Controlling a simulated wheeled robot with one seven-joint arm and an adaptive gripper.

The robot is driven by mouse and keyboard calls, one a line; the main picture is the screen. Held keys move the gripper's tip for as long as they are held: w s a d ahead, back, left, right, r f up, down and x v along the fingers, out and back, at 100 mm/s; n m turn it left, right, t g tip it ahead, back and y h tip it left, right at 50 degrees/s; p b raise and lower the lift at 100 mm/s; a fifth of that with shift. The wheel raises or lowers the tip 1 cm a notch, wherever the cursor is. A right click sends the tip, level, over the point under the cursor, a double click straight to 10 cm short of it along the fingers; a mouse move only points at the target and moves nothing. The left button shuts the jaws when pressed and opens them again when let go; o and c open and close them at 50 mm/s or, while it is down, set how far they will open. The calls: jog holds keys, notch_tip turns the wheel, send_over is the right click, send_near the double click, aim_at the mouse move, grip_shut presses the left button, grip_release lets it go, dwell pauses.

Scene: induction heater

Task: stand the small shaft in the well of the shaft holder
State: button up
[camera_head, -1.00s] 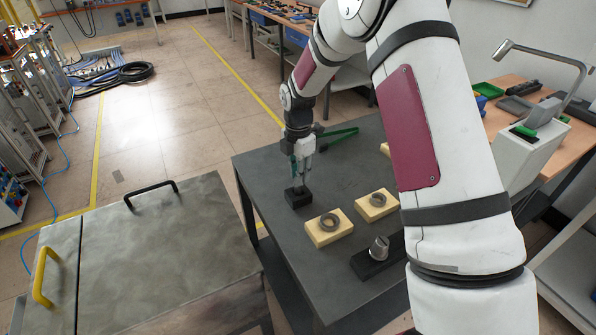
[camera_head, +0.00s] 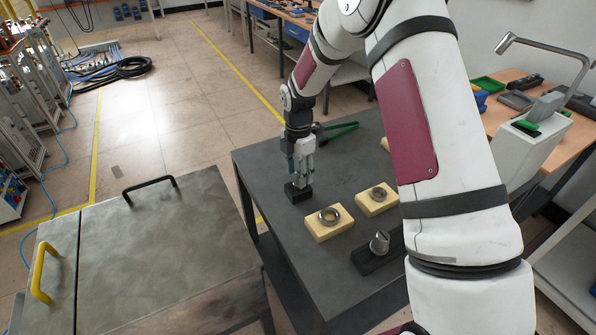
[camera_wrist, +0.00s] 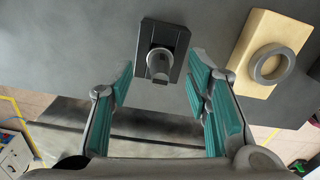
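The small shaft (camera_wrist: 158,66) is a grey metal cylinder. In the wrist view it stands in the well of the black shaft holder (camera_wrist: 181,40) and looks upright. The shaft holder (camera_head: 298,196) also shows in the head view, near the left edge of the dark table. My gripper (camera_wrist: 160,77) has its teal fingers spread wide, one on each side of the shaft, with gaps between. In the head view my gripper (camera_head: 301,172) is just above the holder. The shaft is hard to make out there, between the fingers.
Two yellow blocks with metal rings (camera_head: 328,228) (camera_head: 377,200) lie right of the holder. Nearer stands a black base (camera_head: 367,261) with a larger metal piece (camera_head: 380,243). A green-handled tool (camera_head: 338,129) lies behind my gripper. A metal-topped cabinet (camera_head: 150,245) stands left.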

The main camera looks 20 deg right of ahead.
notch_tip(320, 180, up, 12)
dwell(0.7)
jog(key=shift+r, duration=0.1)
